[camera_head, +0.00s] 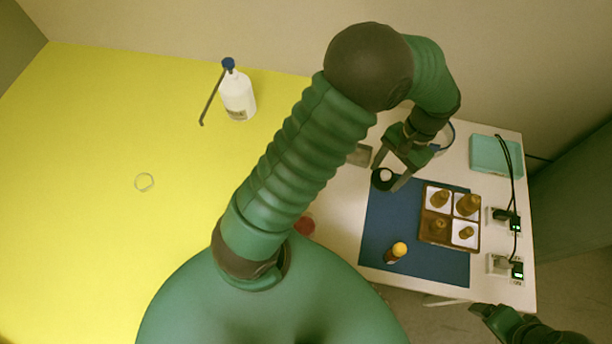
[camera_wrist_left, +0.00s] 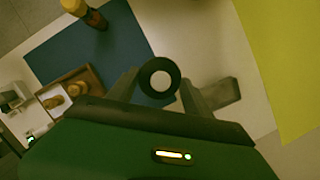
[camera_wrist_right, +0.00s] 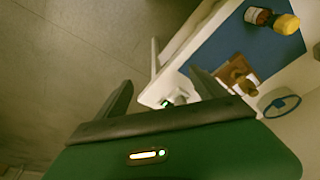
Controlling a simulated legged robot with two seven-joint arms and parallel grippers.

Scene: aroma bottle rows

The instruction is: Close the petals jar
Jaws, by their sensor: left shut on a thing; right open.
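My left gripper (camera_head: 391,172) is shut on a small round black piece with a white centre (camera_head: 384,179), above the far left corner of the blue mat (camera_head: 385,222). The piece also shows between the fingertips in the left wrist view (camera_wrist_left: 160,77). I cannot tell whether it is a lid or a whole jar. A round clear vessel with a blue rim (camera_wrist_right: 280,102) shows in the right wrist view; in the head view the left gripper partly hides it. No petals can be made out. My right gripper (camera_head: 482,308) is open and empty, off the table's near right corner.
A yellow-capped bottle (camera_head: 397,250) stands on the mat. A white bottle (camera_head: 238,97) stands on the yellow surface (camera_head: 90,240), mostly clear.

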